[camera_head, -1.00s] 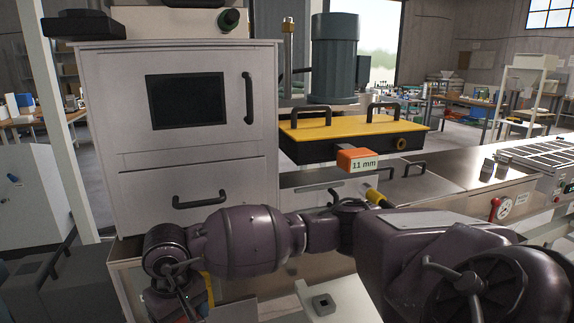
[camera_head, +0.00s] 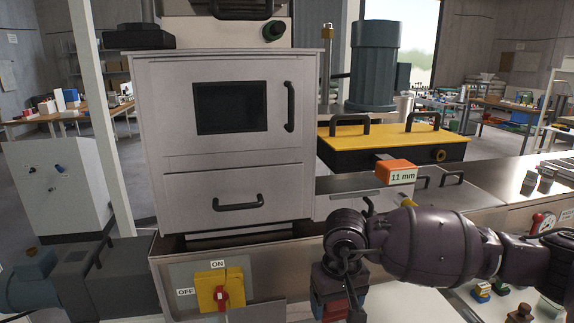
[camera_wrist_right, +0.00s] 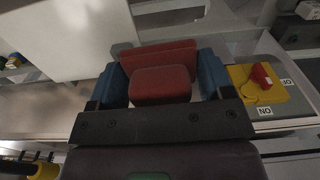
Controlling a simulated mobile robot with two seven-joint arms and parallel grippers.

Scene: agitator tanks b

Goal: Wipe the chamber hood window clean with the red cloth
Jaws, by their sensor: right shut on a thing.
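The chamber hood window (camera_head: 230,107) is a dark rectangle in the upper door of the white cabinet (camera_head: 180,185), with a black upright handle on its right. My right gripper (camera_head: 332,302) hangs low, right of and below the cabinet, apart from the window. In the right wrist view my right gripper (camera_wrist_right: 160,75) has its blue fingers closed on the sides of the red cloth (camera_wrist_right: 160,86), which looks like a thick red pad. The cloth cannot be made out clearly in the head view. My left gripper is not in view.
A yellow switch box (camera_head: 220,291) with a red knob sits below the cabinet; it also shows in the right wrist view (camera_wrist_right: 262,82). An orange block marked 11 mm (camera_head: 397,171) and a yellow-topped unit (camera_head: 385,140) stand to the right. The space before the window is clear.

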